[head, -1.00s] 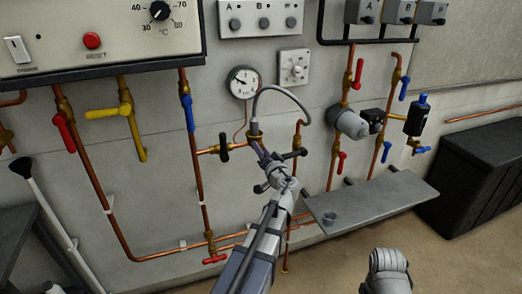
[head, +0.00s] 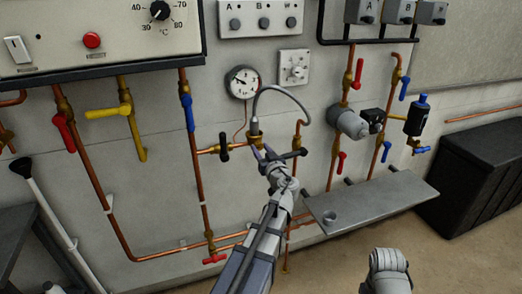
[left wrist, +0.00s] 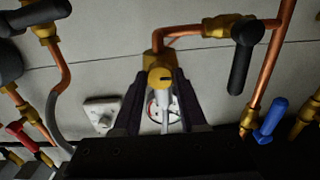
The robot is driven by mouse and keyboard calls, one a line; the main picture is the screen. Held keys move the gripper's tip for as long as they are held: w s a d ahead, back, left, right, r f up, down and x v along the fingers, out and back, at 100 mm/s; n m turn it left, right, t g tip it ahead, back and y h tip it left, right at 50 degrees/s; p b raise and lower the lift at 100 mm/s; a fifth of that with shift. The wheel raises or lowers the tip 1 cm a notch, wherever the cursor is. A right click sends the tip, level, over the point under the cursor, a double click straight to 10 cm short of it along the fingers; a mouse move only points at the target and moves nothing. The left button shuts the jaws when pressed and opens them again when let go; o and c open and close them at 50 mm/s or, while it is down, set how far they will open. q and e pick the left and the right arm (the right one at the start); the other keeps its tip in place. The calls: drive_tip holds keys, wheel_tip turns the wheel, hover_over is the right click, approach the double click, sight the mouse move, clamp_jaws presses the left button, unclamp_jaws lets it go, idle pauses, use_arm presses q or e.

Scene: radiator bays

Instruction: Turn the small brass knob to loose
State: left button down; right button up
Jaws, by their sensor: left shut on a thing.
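The small brass knob (left wrist: 160,76) shows in the middle of the left wrist view, end-on, with a short dark mark on its face. My left gripper (left wrist: 160,100) has a dark finger on each side of it and is shut on it. There the gripper hides the knob. My right gripper is not in view.
A black-handled valve (head: 224,146) is close left of the gripper and a round gauge (head: 243,82) is above. A black handle (head: 291,156) is close on the right. A grey shelf (head: 375,205) juts out at lower right. Copper pipes run around.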

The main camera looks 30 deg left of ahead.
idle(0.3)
use_arm(q)
drive_tip(key=shift+c, duration=2.2)
unclamp_jaws()
drive_tip(key=v, duration=0.7)
drive_tip(key=shift+s+d, duration=0.25)
drive_tip(key=shift+s, duration=0.05)
drive_tip(key=shift+d, duration=0.1)
